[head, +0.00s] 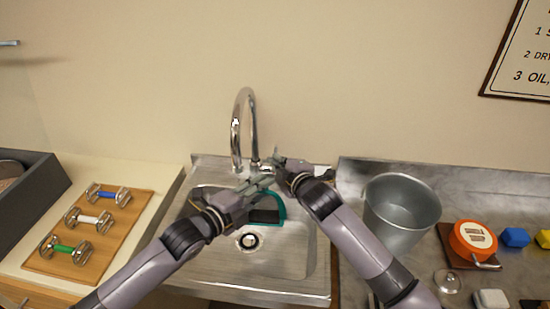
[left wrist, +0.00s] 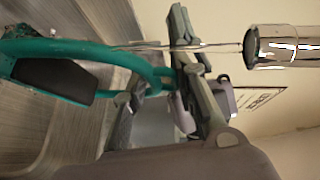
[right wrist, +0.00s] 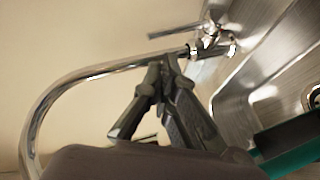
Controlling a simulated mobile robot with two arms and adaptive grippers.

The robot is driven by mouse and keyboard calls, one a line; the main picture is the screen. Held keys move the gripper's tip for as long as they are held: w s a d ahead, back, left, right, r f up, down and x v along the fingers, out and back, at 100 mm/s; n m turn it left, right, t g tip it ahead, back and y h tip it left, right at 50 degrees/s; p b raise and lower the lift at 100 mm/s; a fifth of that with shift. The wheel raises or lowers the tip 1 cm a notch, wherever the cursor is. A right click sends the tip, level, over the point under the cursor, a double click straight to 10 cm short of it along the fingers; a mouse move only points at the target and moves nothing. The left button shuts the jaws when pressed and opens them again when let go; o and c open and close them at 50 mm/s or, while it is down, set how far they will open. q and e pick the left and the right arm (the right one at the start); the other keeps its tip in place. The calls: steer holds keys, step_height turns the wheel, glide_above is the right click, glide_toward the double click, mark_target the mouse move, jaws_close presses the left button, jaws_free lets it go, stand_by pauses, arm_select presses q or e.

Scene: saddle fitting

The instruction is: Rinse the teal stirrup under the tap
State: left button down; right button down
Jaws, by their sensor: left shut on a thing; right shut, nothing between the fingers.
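The teal stirrup (head: 281,208), with a dark tread, is over the sink basin (head: 305,255). My left gripper (head: 262,181) is shut on the stirrup, which also shows in the left wrist view (left wrist: 30,48). The chrome tap (head: 236,125) arches above the basin. In the left wrist view, a thin clear stream runs from the tap spout (left wrist: 280,46) towards the stirrup's teal arch; exact contact is hard to tell. My right gripper (head: 280,163) is shut and empty beside the tap's base. In the right wrist view, the tap lever (right wrist: 178,32) lies just beyond its fingertips.
A metal bucket (head: 400,205) stands right of the sink. Further right are an orange round tin (head: 472,240), a blue block (head: 515,237) and a sign (head: 525,60) on the wall. A wooden board (head: 125,230) with blue, white and green-marked metal pieces lies to the left.

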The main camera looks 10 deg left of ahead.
steer(key=s+r+n+g+h, duration=0.35)
steer(key=r+n+h, duration=0.2)
steer(key=n, duration=1.25)
steer(key=x, duration=1)
steer(key=shift+s+d+f+t, duration=0.2)
steer(key=shift+f+t, duration=0.05)
steer(key=shift+t, duration=0.1)
